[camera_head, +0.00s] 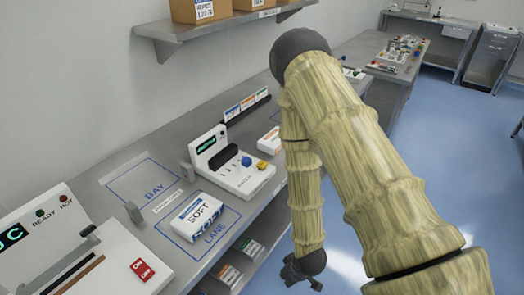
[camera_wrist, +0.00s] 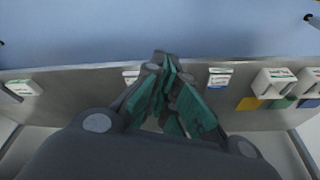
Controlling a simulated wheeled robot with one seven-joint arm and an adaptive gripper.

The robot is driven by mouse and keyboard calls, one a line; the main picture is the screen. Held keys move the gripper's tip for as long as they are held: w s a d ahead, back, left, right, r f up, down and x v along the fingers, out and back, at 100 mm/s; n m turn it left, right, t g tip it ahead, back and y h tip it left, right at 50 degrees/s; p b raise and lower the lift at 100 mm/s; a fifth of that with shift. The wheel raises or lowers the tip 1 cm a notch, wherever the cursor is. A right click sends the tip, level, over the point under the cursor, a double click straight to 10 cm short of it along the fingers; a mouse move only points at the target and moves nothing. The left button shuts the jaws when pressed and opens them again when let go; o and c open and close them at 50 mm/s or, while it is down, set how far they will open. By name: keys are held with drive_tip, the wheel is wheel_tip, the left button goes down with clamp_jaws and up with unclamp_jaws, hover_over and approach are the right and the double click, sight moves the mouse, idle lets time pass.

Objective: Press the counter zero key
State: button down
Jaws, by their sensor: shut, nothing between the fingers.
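A white device (camera_head: 238,178) with a small dark display (camera_head: 206,143) and a row of dark slots stands on the grey bench in the head view. It has a blue knob or key (camera_head: 246,161) and a yellow one (camera_head: 262,164) on its top. Its lettering is too small to read, so I cannot tell which is the counter zero key. My gripper (camera_head: 303,278) is beyond the bench's front edge, low over the blue floor and apart from the device. In the wrist view its green-padded fingers (camera_wrist: 168,65) are together and empty.
A white SOFT pack (camera_head: 197,216) lies in the blue LANE outline, beside the BAY outline (camera_head: 143,180). A heater-like unit (camera_head: 60,245) with a red ON/OFF switch (camera_head: 144,269) stands at left. A wall shelf (camera_head: 200,27) holds boxes. Packs (camera_wrist: 277,82) sit on a lower shelf.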

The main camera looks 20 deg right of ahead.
sight(260, 164)
drive_tip(key=w+r+n+t+p, duration=0.1)
drive_tip(key=w+r+n+p, duration=0.1)
drive_tip(key=w+r, duration=0.5)
drive_tip(key=w+r+n+t+y+p, duration=0.1)
drive_tip(key=w+r+n+p, duration=0.1)
drive_tip(key=w+r, duration=0.6)
drive_tip(key=w+r+n+t+p, duration=0.2)
drive_tip(key=w+r+p, duration=0.2)
drive_tip(key=w+r, duration=0.4)
drive_tip(key=shift+w+a+r, duration=0.1)
drive_tip(key=shift+a+r, duration=0.1)
drive_tip(key=shift+r, duration=1.4)
drive_tip(key=w+r+n+t, duration=0.1)
drive_tip(key=w+r+n, duration=0.2)
drive_tip(key=w+r, duration=0.4)
wheel_tip(260, 164, up, 3)
drive_tip(key=shift+w+r+n+t+y, duration=0.2)
drive_tip(key=shift+w+n+t+y, duration=0.1)
drive_tip(key=shift+w+n+y, duration=0.1)
drive_tip(key=shift+d+f, duration=0.1)
drive_tip(key=shift+f+b, duration=2.8)
drive_tip(key=shift+f, duration=1.55)
drive_tip(key=shift+f, duration=0.1)
drive_tip(key=shift+f+b, duration=0.3)
